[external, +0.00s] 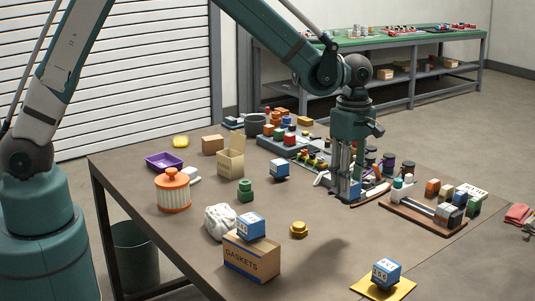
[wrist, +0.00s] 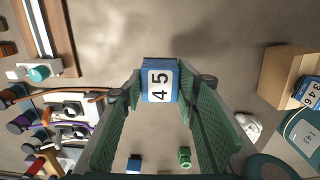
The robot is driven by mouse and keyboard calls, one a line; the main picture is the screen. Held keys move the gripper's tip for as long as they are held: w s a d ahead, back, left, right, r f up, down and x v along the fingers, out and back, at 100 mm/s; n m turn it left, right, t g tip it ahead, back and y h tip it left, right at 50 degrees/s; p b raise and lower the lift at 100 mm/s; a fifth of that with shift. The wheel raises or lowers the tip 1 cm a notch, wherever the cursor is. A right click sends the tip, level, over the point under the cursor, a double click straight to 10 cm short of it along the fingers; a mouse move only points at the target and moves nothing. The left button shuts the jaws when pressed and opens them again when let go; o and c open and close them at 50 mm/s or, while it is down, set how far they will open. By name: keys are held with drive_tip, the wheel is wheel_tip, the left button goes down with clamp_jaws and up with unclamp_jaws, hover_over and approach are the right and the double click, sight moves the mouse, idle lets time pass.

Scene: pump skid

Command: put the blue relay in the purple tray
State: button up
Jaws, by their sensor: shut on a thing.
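My gripper (external: 346,192) points down over the right half of the table in the external view. In the wrist view its green fingers (wrist: 165,85) are shut on a blue relay (wrist: 160,82) with a white label reading 45. In the external view the fingers mostly hide this relay, and its height above the table is hard to tell. The purple tray (external: 168,161) lies at the far left of the table, well away from my gripper. It looks empty and is not in the wrist view.
Other blue labelled blocks sit on the table (external: 279,170), on the gaskets box (external: 252,257) and on a yellow mat (external: 366,288). A loaded board (external: 420,212) is right.

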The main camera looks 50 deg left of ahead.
drive_tip(key=shift+r, duration=0.1)
drive_tip(key=shift+r, duration=0.55)
wheel_tip(320, 180, up, 5)
drive_tip(key=shift+f, duration=0.2)
drive_tip(key=a+n, duration=0.6)
drive_tip(key=a, duration=3.1)
drive_tip(key=s+a+n, duration=0.2)
drive_tip(key=s+a, duration=0.5)
drive_tip(key=a, duration=0.5)
drive_tip(key=s+a+n+p, duration=0.1)
drive_tip(key=s+a+n, duration=0.2)
drive_tip(key=s+a, duration=0.55)
drive_tip(key=s+a+n, duration=0.2)
drive_tip(key=s+a, duration=0.3)
drive_tip(key=a, duration=1)
drive_tip(key=shift+w+d+f, duration=0.15)
drive_tip(key=shift+f, duration=1.15)
drive_tip(key=shift+w+d+f, duration=0.1)
drive_tip(key=shift+w+f, duration=0.05)
drive_tip(key=shift+f, duration=1.15)
